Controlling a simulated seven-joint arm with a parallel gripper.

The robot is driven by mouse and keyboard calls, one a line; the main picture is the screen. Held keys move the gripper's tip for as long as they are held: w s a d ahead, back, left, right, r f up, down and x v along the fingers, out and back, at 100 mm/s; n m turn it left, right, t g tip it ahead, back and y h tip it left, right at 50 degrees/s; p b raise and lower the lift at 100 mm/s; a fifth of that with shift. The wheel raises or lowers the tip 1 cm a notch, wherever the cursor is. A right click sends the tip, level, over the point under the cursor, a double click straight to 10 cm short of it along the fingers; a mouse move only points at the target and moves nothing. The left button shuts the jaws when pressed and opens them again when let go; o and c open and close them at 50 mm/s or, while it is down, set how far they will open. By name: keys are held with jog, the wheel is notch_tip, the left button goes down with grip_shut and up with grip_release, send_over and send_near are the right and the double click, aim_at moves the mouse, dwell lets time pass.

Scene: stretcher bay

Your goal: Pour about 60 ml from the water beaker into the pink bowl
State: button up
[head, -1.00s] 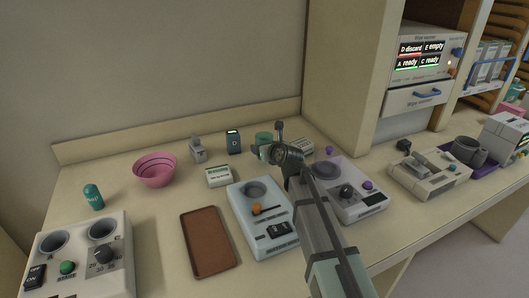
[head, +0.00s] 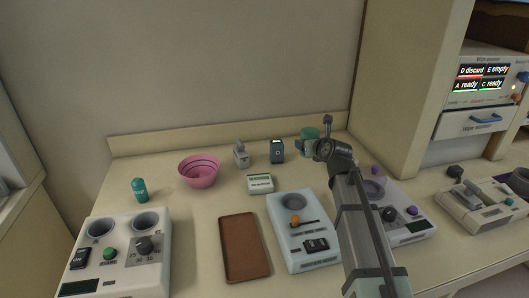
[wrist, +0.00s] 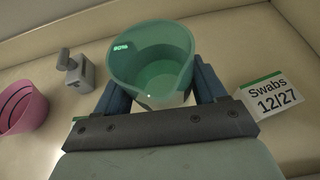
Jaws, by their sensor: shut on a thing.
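The water beaker (wrist: 152,60), a translucent green cup, sits between the fingers of my gripper (wrist: 165,85) in the wrist view. Its mouth shows and it looks upright. Some liquid appears low inside, but the level is hard to read. In the head view the beaker (head: 311,132) is at the tip of my gripper (head: 314,146), seemingly a little above the counter's back part. The pink bowl (head: 199,170) stands on the counter to the left, apart from the beaker. The bowl also shows at the left edge of the wrist view (wrist: 22,106).
A brown tray (head: 244,248) and a pale blue device (head: 300,232) lie in front. A Swabs card (wrist: 270,97) is right of the beaker.

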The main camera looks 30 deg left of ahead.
aim_at(307, 128)
jog(key=shift+r, duration=2.7)
jog(key=s+a+n+g, duration=0.3)
jog(key=a+n+g, duration=0.3)
jog(key=a, duration=0.6)
jog(key=s+a+n+g, duration=0.4)
jog(key=a+n+g, duration=0.25)
jog(key=a, duration=0.65)
jog(key=s+a+n+g, duration=0.3)
jog(key=a+n+g, duration=0.35)
jog(key=a, duration=0.55)
notch_tip(307, 128, down, 8)
jog(key=shift+s+r+m, duration=0.15)
jog(key=shift+r+m, duration=0.05)
jog(key=shift+m, duration=0.2)
jog(key=shift+d, duration=0.1)
